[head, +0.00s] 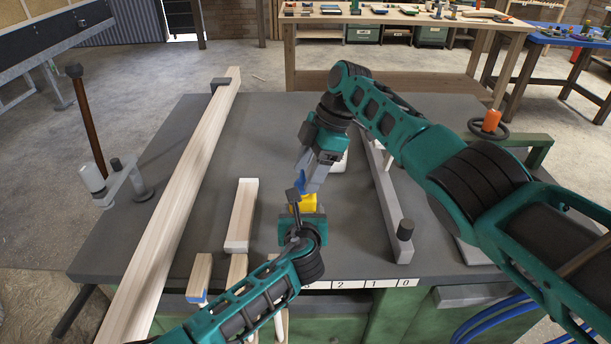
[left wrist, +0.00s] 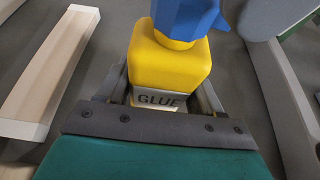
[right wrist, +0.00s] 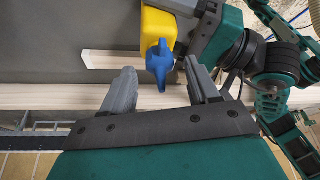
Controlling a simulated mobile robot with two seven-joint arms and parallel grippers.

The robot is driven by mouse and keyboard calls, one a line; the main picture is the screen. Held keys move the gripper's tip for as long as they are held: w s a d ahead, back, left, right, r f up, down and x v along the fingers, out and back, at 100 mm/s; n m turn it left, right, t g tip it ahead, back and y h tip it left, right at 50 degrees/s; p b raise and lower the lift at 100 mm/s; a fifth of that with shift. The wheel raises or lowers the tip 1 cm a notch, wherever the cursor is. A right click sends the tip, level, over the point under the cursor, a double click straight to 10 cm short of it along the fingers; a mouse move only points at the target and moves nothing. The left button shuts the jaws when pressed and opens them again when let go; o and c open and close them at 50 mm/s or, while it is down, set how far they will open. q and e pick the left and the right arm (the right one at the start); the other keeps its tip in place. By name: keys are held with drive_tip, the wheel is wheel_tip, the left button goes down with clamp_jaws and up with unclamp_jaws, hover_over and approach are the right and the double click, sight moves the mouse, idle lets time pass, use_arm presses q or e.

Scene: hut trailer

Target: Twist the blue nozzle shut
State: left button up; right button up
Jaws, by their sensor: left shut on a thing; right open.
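The yellow glue bottle (head: 306,203) stands upright above the grey table, and my left gripper (head: 301,222) is shut on its lower part. Its label reads GLUE in the left wrist view (left wrist: 170,65). The blue nozzle (left wrist: 180,20) sits on top of the bottle; it also shows in the right wrist view (right wrist: 159,64), with a side lobe. My right gripper (right wrist: 160,88) is open, its two fingers on either side of the nozzle in that view. In the head view the right gripper (head: 307,182) partly hides the nozzle.
A long wooden beam (head: 185,190) and a short wooden block (head: 241,215) lie left of the bottle on the grey table (head: 140,235). A grey rail with a black knob (head: 390,200) lies to the right. A workbench with tools (head: 400,16) stands behind.

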drive_tip(key=shift+x, duration=0.9)
drive_tip(key=c, duration=1.1)
